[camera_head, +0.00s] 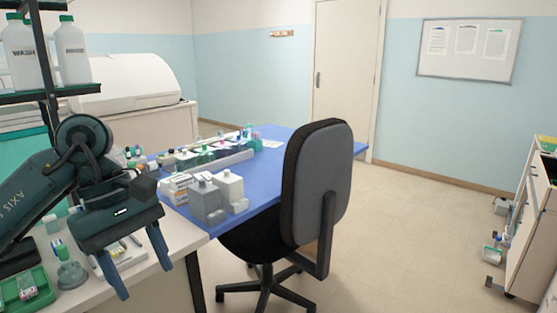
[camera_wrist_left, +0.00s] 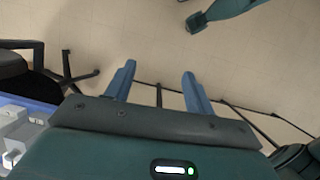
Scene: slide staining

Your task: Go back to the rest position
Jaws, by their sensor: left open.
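My left gripper (camera_head: 145,282) is open and empty in the head view. It hangs in the air at the front edge of the white counter (camera_head: 182,232), with its blue fingers pointing down. My right gripper does not show in either view. A teal part at the top of the left wrist view cannot be identified surely.
A blue-topped bench (camera_head: 268,190) holds bottles, racks and grey-white blocks (camera_head: 207,198). A black office chair (camera_head: 318,185) stands in front of it. A green tray (camera_head: 40,297) lies at lower left, below a shelf with wash bottles (camera_head: 72,50). Floor (camera_head: 410,240) is clear at right.

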